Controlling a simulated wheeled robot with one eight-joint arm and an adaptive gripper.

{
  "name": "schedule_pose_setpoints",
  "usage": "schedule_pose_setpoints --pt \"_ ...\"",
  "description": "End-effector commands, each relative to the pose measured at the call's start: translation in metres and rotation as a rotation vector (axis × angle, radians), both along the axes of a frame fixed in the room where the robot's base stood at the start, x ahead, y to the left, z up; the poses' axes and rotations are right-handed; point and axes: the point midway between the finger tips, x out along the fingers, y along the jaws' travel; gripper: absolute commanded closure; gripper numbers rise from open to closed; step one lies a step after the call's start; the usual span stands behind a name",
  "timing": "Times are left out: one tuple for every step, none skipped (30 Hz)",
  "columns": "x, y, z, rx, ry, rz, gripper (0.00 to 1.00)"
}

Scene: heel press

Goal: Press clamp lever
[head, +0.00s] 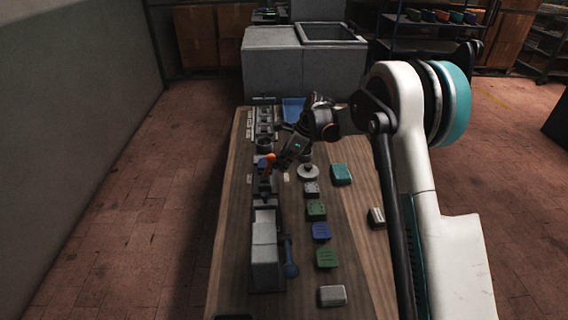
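An orange-tipped lever (268,159), likely the clamp lever, stands tilted at a small dark fixture (264,188) on the left side of the wooden workbench (350,262). My gripper (280,165) points down and left, right beside the lever. At this size I cannot tell whether it touches the lever. Its fingertips are small and dark, so their opening is unclear. A grey block-like press (265,255) stands nearer along the same side, with a blue round-ended handle (290,262) at its right.
Green and blue parts (321,231) lie in a row right of the fixture. A round grey disc piece (307,171) stands close to my gripper's right. A grey cabinet (270,70) stands behind the bench.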

Motion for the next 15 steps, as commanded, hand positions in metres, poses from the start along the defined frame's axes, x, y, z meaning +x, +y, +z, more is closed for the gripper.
schedule_pose_setpoints --pt "-0.001 0.006 0.006 -0.033 0.000 0.005 1.00" --pt "-0.001 0.008 0.008 -0.058 0.000 0.005 1.00" --pt "-0.001 0.011 0.010 -0.094 0.000 0.006 1.00" --pt "-0.001 0.014 0.012 -0.121 -0.001 0.006 1.00" --pt "-0.001 0.016 0.013 -0.150 -0.001 0.006 1.00" --pt "-0.001 0.019 0.015 -0.189 -0.001 0.005 1.00" --pt "-0.001 0.021 0.016 -0.216 -0.002 0.006 1.00" --pt "-0.001 0.024 0.016 -0.245 -0.001 0.006 1.00" --pt "-0.001 0.027 0.017 -0.281 -0.002 0.006 1.00" --pt "-0.001 0.029 0.018 -0.308 -0.002 0.005 1.00" --pt "-0.001 0.032 0.019 -0.334 -0.002 0.005 1.00" --pt "0.000 0.035 0.020 -0.369 -0.004 0.005 1.00" --pt "-0.001 0.037 0.020 -0.395 -0.003 0.005 1.00" --pt "-0.001 0.039 0.020 -0.419 -0.004 0.005 1.00" --pt "-0.001 0.042 0.021 -0.451 -0.003 0.005 1.00"
